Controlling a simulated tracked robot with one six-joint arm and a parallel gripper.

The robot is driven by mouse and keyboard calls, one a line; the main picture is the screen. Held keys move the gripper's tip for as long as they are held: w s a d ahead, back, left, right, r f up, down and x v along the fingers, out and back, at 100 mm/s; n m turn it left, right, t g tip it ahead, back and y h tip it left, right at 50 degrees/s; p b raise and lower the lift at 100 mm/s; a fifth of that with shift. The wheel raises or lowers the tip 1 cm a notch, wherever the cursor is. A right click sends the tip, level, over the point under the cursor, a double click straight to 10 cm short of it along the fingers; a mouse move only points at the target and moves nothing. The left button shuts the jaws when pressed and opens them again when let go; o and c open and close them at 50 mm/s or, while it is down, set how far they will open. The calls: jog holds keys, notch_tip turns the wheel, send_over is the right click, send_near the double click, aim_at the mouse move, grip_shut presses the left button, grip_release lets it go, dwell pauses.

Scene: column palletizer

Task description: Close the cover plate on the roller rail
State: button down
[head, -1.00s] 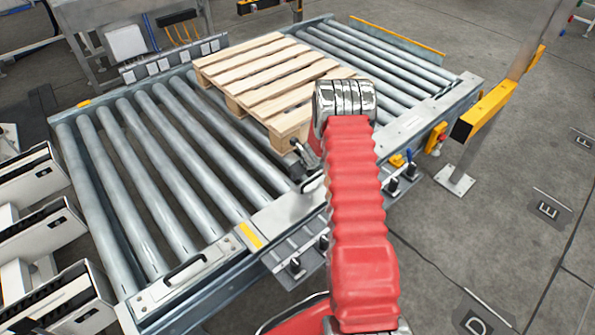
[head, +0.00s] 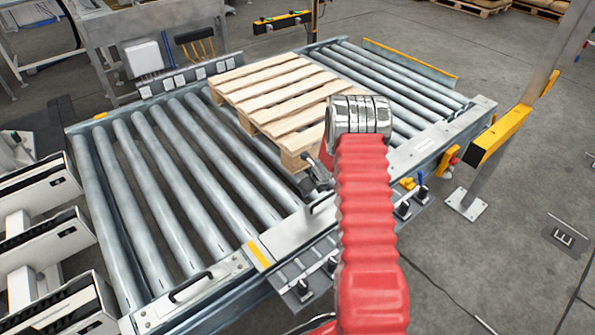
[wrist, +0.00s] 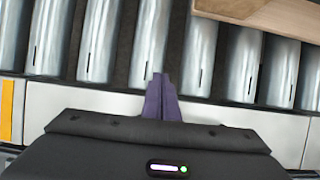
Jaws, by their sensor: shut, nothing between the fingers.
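The cover plate appears to be the light metal plate with a black handle (head: 212,272), lying flat along the front rail at lower left in the head view. I cannot tell whether it is fully closed. The roller rail (head: 292,238) continues right of it past a yellow stripe. My gripper (head: 316,178) is near the front pallet corner, well right of the handle and partly hidden by my red arm. In the wrist view my gripper (wrist: 160,100) has its purple fingers together and empty, over the edge between the pale rail (wrist: 70,100) and the rollers. The handle is outside the wrist view.
A wooden pallet (head: 268,90) sits on the rollers (head: 165,170) behind my gripper. Small fittings (head: 403,208) stick out along the rail's front side. A yellow-topped post (head: 500,135) stands at right. White machine units (head: 40,235) are at left. Open floor (head: 480,260) lies at lower right.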

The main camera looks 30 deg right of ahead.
jog(key=w+a+r, duration=0.1)
jog(key=w+r, duration=0.6)
jog(key=r, duration=0.1)
jog(key=shift+r, duration=0.35)
jog(key=shift+a, duration=0.1)
dwell(0.3)
